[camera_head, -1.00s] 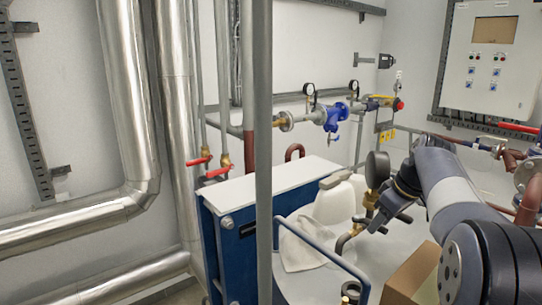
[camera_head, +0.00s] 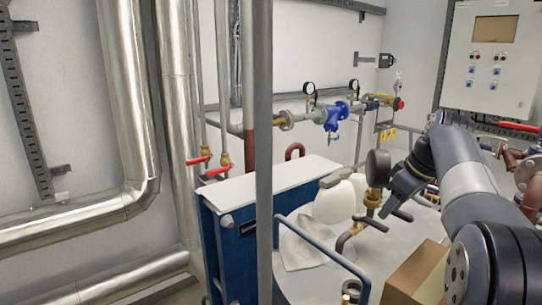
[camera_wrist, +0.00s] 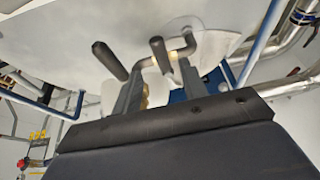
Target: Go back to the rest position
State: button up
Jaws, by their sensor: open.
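My gripper (camera_wrist: 158,76) is open, with its two grey fingers apart in the wrist view. I see nothing clamped between them. In the head view the dark gripper end (camera_head: 404,184) points down and left, just right of a round gauge (camera_head: 377,168) on a brass fitting (camera_head: 372,200). Dark handle-like bars (camera_head: 370,223) show below it. In the wrist view, black cylindrical grips (camera_wrist: 110,60) and a bent pipe (camera_wrist: 178,58) lie beyond the fingers. I cannot tell from the picture whether the gripper touches them.
A blue plate exchanger (camera_head: 232,255) with a white top stands left of the gripper. White jugs (camera_head: 335,202), a cloth (camera_head: 300,247), a blue rail (camera_head: 325,248) and a cardboard box (camera_head: 415,272) are close by. A grey post (camera_head: 264,150) stands in front.

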aim_at(375, 225)
jog(key=x, duration=0.5)
jog(key=shift+f+p, duration=0.15)
jog(key=shift+p, duration=0.15)
jog(key=shift+s+a+m+t+h+b, duration=0.35)
jog(key=shift+a+m+b, duration=0.15)
jog(key=shift+m, duration=0.6)
jog(key=shift+a, duration=0.15)
